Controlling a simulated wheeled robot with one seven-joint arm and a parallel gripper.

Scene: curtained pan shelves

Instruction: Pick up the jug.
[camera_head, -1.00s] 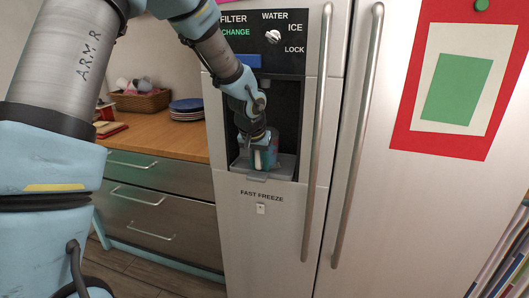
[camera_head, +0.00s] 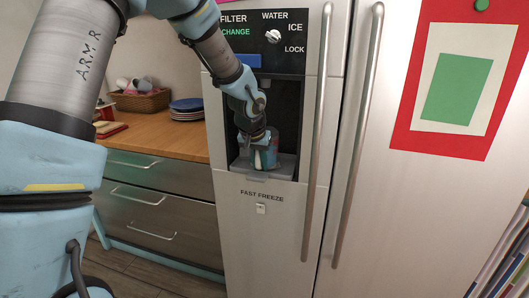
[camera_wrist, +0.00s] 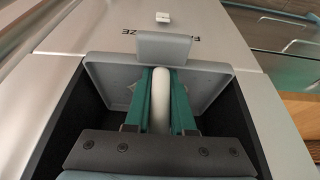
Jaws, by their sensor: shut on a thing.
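The jug (camera_head: 272,150) is a small bluish, see-through shape in the dark dispenser recess of the fridge. Most of it is hidden behind my gripper. My gripper (camera_head: 262,160) reaches into the recess and points down. In the wrist view, the two teal fingers of my gripper (camera_wrist: 161,110) are closed on a pale upright bar, which looks like the jug's handle (camera_wrist: 161,90). The rest of the jug is not clear in that view. I cannot tell whether the jug touches the grey drip tray (camera_wrist: 211,75).
Recess walls stand close on both sides of my gripper. A long vertical fridge handle (camera_head: 318,140) is just right of the recess. To the left is a wooden counter (camera_head: 160,135) with stacked blue plates (camera_head: 187,108) and a basket (camera_head: 140,101). Floor shows at lower left.

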